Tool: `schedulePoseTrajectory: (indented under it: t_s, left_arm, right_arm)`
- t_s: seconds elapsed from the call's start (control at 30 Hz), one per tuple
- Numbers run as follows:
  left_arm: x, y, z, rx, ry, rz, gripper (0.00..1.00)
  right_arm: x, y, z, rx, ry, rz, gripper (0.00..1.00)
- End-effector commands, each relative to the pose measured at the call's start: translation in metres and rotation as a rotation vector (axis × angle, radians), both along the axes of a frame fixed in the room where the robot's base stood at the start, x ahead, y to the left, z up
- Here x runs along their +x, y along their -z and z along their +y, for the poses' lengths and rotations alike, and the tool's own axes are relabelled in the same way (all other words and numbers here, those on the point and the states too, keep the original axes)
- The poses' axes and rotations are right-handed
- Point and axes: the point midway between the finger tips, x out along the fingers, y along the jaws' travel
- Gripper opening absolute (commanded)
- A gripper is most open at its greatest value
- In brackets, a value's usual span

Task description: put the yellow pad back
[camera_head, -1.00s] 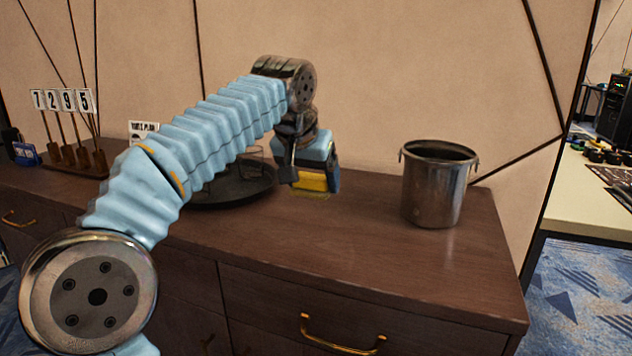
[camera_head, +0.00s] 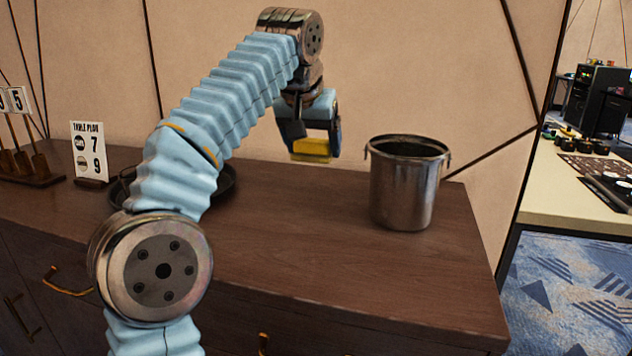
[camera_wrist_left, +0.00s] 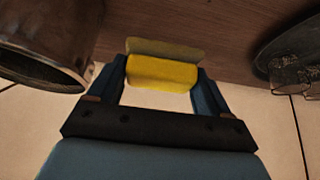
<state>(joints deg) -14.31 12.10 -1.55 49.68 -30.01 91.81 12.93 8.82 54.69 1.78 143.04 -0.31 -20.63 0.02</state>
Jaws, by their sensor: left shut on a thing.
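The yellow pad (camera_head: 311,149) is held by my left gripper (camera_head: 313,143) above the brown cabinet top, left of the metal bucket. In the left wrist view the pad (camera_wrist_left: 162,72) sits between the two fingertips of my left gripper (camera_wrist_left: 160,80), with the wooden surface beyond it. The gripper is shut on the pad. A duller yellow part (camera_wrist_left: 165,48) shows along the pad's far edge; I cannot tell whether it is the pad's other face. My right gripper is not in view.
A metal bucket (camera_head: 404,190) stands on the cabinet top (camera_head: 300,240), right of my gripper. A dark round tray (camera_head: 226,186) is partly hidden behind my arm. A number card (camera_head: 90,152) stands at left. The cabinet top's front middle is clear.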

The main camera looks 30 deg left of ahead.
Motion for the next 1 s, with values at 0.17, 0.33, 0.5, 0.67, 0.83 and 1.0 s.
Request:
schedulePoseTrajectory:
  t_s: [0.17, 0.33, 0.5, 0.67, 0.83, 1.0]
  left_arm:
    - [0.045, 0.021, 0.027, 0.001, -0.005, 0.004, 0.54]
    - [0.074, 0.057, 0.044, 0.000, -0.002, 0.004, 0.54]
    - [0.089, 0.075, 0.051, -0.001, 0.000, 0.000, 0.54]
    - [0.098, 0.089, 0.057, -0.001, -0.001, 0.002, 0.54]
    - [0.098, 0.117, 0.057, -0.001, 0.001, 0.002, 0.54]
    - [0.098, 0.119, 0.056, -0.001, 0.000, 0.000, 0.54]
  right_arm:
    - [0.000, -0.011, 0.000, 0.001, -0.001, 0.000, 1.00]
    - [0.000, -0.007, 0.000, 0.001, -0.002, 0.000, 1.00]
    - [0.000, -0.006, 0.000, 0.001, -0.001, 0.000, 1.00]
    - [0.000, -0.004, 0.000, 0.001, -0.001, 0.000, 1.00]
    - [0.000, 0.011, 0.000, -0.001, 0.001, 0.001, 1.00]
    - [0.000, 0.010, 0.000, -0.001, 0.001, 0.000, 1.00]
